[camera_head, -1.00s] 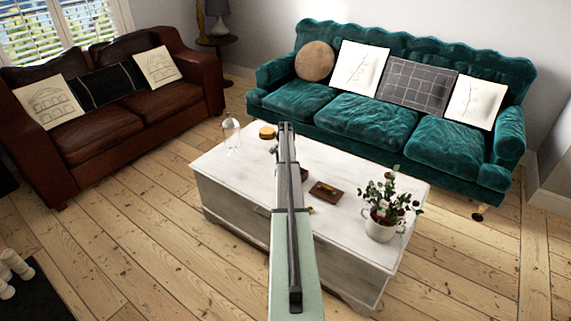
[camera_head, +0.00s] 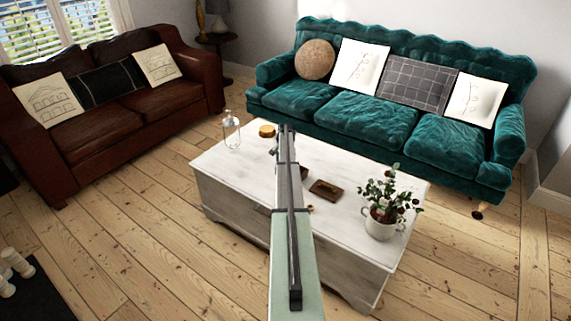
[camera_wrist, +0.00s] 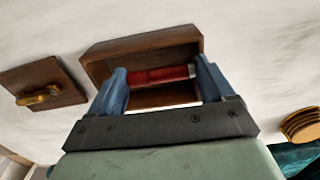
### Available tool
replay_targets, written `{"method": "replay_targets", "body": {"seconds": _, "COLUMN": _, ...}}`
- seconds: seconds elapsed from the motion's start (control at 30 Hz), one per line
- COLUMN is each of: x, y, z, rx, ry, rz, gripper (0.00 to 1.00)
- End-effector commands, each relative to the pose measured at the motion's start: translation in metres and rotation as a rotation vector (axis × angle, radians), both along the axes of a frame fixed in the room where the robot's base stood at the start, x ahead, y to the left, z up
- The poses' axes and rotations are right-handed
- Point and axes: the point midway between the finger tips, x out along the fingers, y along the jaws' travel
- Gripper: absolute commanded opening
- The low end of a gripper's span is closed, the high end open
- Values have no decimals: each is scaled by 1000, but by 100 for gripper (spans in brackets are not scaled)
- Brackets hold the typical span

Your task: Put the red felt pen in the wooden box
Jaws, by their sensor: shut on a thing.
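The wooden box (camera_wrist: 142,48) is a brown, open-topped box on the white tabletop in the wrist view. The red felt pen (camera_wrist: 158,76) lies crosswise between the blue fingers of my gripper (camera_wrist: 162,82), which is shut on it. The pen is over the box's opening, roughly parallel to its long wall. I cannot tell how far it is above the box floor.
A wooden lid with a brass handle (camera_wrist: 42,92) lies beside the box; it also shows in the head view (camera_head: 325,189). Round wooden coasters (camera_wrist: 301,125), a glass bottle (camera_head: 231,130) and a potted plant (camera_head: 383,215) stand on the white chest table (camera_head: 235,163).

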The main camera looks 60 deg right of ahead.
Motion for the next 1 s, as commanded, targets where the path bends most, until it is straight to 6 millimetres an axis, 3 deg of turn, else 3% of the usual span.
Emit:
{"method": "replay_targets", "body": {"seconds": 0.2, "x": 0, "y": 0, "z": -6, "rx": 0, "ry": 0, "rz": 0, "gripper": 53}}
{"method": "replay_targets", "body": {"seconds": 0.23, "x": 0, "y": 0, "z": -6, "rx": 0, "ry": 0, "rz": 0, "gripper": 82}}
{"method": "replay_targets", "body": {"seconds": 0.4, "x": 0, "y": 0, "z": -6, "rx": 0, "ry": 0, "rz": 0, "gripper": 99}}
{"method": "replay_targets", "body": {"seconds": 0.73, "x": 0, "y": 0, "z": -5, "rx": 0, "ry": 0, "rz": 0, "gripper": 100}}
{"method": "replay_targets", "body": {"seconds": 1.0, "x": 0, "y": 0, "z": 9, "rx": 0, "ry": 0, "rz": 0, "gripper": 100}}
